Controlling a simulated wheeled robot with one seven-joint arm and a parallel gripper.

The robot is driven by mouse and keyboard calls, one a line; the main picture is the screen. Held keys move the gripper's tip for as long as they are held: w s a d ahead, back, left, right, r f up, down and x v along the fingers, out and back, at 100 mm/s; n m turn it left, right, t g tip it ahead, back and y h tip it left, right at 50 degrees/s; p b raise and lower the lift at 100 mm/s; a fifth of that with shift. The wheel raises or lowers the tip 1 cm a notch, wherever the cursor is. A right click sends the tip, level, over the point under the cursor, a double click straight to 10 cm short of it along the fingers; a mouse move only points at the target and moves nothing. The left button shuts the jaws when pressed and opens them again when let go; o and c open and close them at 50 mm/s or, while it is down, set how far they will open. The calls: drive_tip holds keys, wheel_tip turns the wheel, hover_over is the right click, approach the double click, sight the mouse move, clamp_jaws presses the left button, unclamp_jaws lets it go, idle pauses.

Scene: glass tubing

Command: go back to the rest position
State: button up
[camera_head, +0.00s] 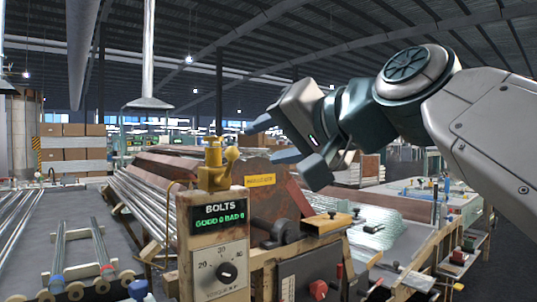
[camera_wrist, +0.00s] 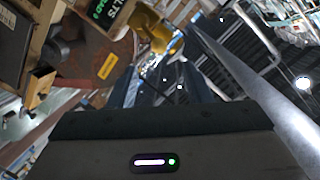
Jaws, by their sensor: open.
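My gripper (camera_head: 268,140) is raised in the air at the centre of the head view, reaching in from the right on my arm. Its two blue-grey fingers stand apart and point left, with nothing between them. In the wrist view the two fingers (camera_wrist: 163,88) also show apart and empty. The fitting also shows in the wrist view (camera_wrist: 155,30). The gripper appears clear of it.
A dial panel (camera_head: 221,271) is on the post. Glass tubes lie on rollers at the left (camera_head: 82,248). A hanging lamp hood (camera_head: 149,103) is at upper left. A bench with a wooden block (camera_head: 327,223) and red knobs stands below the arm. The air around the gripper looks open.

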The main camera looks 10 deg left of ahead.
drive_tip(key=shift+v, duration=1)
